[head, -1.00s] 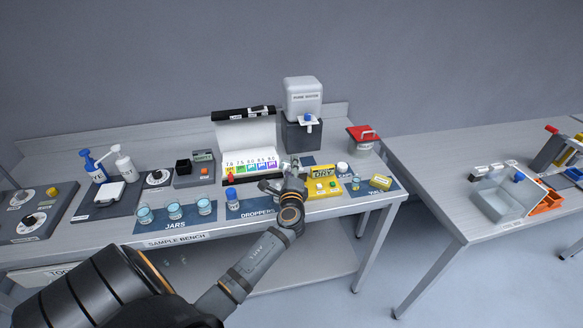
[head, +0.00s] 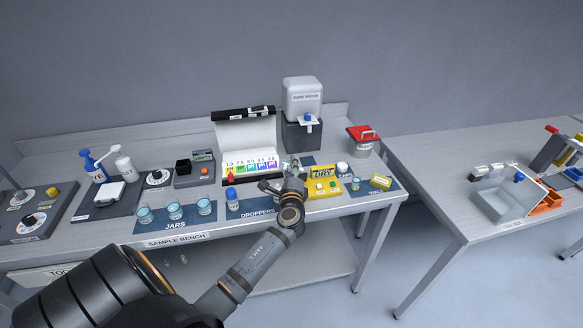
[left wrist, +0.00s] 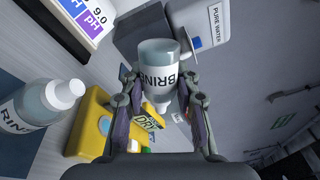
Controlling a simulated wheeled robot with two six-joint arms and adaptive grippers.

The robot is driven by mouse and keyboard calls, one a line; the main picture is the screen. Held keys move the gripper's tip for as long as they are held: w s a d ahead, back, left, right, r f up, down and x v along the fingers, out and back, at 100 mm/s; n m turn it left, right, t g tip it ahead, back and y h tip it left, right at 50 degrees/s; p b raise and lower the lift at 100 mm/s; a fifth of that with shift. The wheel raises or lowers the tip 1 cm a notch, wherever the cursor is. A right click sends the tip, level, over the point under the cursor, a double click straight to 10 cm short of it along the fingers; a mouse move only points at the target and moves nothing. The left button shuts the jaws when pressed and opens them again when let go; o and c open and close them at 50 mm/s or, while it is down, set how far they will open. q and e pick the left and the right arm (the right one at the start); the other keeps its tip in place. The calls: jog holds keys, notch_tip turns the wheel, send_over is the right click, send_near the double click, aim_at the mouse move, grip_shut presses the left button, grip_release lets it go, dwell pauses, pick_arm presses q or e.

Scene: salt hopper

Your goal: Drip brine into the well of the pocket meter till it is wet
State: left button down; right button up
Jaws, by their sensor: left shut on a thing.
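My left gripper (left wrist: 158,112) is shut on a clear bottle labelled BRINE (left wrist: 160,75). The bottle's nozzle points to the lower edge of the left wrist view, so it is tipped well away from upright. The yellow pocket meter (left wrist: 95,125) lies just beyond the fingers, and its display reads DRY. In the head view the meter (head: 322,187) lies on the bench just right of my left gripper (head: 286,182), also showing DRY. The well and any drop at the nozzle cannot be made out. My right gripper is not in view.
A bottle with a label partly showing RIN (left wrist: 40,105) stands close by in the left wrist view. The pH colour chart (head: 250,168) and pure water tank (head: 303,100) are behind.

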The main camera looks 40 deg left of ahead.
pick_arm(q)
jog(key=n+b, duration=0.2)
jog(key=n, duration=0.1)
jog(key=n+b, duration=0.3)
jog(key=r+n+b, duration=0.1)
jog(key=n+b, duration=0.1)
jog(key=n, duration=0.1)
notch_tip(320, 180, up, 3)
jog(key=n+b, duration=0.7)
jog(key=n, duration=0.4)
jog(key=shift+f, duration=0.1)
jog(key=shift+r+n+b, duration=0.3)
jog(key=shift+n+b, duration=0.15)
jog(key=shift+n, duration=0.35)
jog(key=shift+r+n, duration=0.25)
jog(key=shift+n, duration=0.15)
jog(key=shift+r, duration=0.1)
